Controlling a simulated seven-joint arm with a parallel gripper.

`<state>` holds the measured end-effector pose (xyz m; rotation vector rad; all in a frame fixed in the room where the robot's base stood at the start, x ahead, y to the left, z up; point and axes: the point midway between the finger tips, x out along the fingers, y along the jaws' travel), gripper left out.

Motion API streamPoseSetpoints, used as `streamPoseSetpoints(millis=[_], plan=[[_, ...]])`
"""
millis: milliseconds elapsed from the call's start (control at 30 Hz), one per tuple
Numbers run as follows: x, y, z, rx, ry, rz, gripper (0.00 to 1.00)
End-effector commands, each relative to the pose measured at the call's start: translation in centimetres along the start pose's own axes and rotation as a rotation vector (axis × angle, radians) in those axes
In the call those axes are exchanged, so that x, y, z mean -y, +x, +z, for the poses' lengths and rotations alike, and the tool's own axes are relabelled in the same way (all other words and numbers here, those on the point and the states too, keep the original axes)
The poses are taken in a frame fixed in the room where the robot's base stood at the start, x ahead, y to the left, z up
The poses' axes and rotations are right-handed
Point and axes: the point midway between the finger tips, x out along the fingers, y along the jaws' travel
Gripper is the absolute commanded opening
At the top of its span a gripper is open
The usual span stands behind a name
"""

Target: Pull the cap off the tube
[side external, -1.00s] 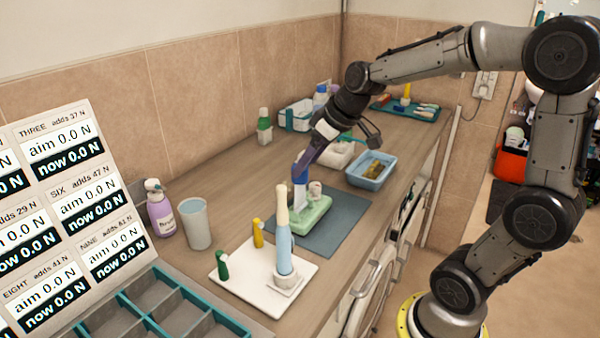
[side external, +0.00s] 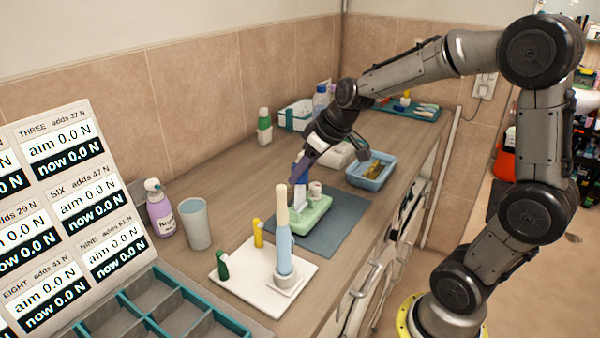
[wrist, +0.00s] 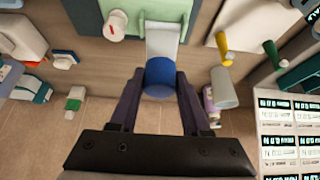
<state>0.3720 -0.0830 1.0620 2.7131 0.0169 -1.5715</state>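The tube (wrist: 163,38) is white and stands in a pale green block (side external: 317,213) on a grey mat. Its blue cap (wrist: 160,78) is on its end, and the cap also shows as a small blue patch in the side view (side external: 302,179). My gripper (wrist: 160,80) has purple fingers, one on each side of the cap. A narrow gap seems to show between the cap and each finger, so it looks open. In the side view my gripper (side external: 299,172) comes down tilted from the upper right and partly hides the cap.
A white tray (side external: 229,283) in front holds a tall light-blue and cream object (side external: 283,245), a yellow item (side external: 258,233) and a green item (side external: 222,265). A grey cup (side external: 196,225) and purple bottle (side external: 160,212) stand left. A blue bin (side external: 372,180) is behind right.

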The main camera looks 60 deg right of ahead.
Motion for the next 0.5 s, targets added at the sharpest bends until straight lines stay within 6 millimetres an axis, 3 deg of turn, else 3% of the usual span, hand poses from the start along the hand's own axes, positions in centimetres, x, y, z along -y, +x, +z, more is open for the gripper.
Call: streamPoseSetpoints(millis=[33,167,200,500], plan=[[-0.01,-0.01,0.0,0.0,0.0,0.0,0.25],[-0.02,-0.02,0.0,0.0,0.0,0.0,0.02],[-0.02,-0.02,0.0,0.0,0.0,0.0,0.0],[-0.03,-0.12,-0.06,-0.001,0.0,0.001,0.0]])
